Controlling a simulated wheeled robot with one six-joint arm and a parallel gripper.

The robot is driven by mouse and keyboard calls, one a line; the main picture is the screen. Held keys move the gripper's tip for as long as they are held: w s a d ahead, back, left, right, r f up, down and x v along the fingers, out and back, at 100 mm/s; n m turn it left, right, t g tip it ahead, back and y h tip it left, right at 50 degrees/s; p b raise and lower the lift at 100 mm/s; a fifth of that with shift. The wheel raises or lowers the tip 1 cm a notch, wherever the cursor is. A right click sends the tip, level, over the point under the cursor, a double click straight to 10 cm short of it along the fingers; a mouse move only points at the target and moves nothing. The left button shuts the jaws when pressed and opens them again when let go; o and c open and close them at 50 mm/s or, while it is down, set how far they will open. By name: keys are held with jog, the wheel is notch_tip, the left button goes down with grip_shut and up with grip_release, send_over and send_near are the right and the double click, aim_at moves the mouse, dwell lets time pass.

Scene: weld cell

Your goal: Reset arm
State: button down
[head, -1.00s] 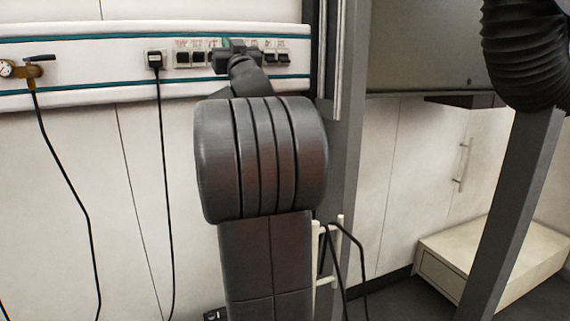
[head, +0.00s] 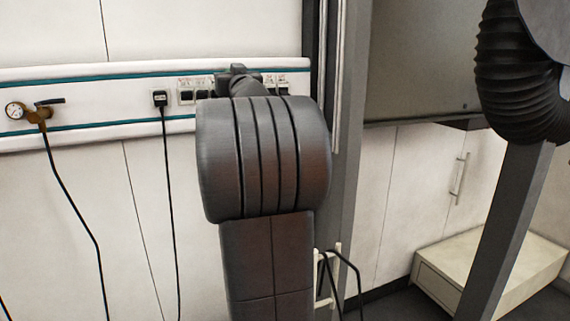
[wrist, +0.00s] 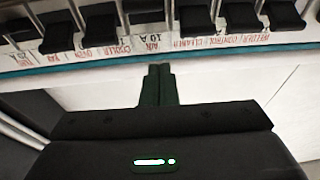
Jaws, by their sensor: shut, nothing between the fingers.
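My gripper (wrist: 159,72) is shut and empty in the wrist view. Its fingertips point at the wall panel, just below a row of black switches (wrist: 153,12) with handwritten labels; I cannot tell whether they touch it. In the head view my arm rises in the middle of the picture and hides most of my gripper. Part of the switch row (head: 187,97) shows at the left of my arm in that view.
A white wall rail (head: 90,100) carries a brass valve with a gauge (head: 30,112) and a black plug (head: 160,98) with a hanging cable. A grey post (head: 345,170) stands right of my arm. A ribbed black hose (head: 515,75) and a low cream box (head: 450,268) are at the right.

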jog(key=shift+w+d+r+g+h+p, duration=0.1)
jog(key=shift+r+g+h+p, duration=0.3)
jog(key=shift+p, duration=0.85)
jog(key=shift+w+d+r+g+h+p, duration=0.15)
jog(key=shift+r+p, duration=0.35)
jog(key=shift+p, duration=0.75)
jog(key=b+v, duration=0.1)
jog(key=v, duration=0.6)
jog(key=shift+f, duration=0.25)
jog(key=shift+a, duration=0.1)
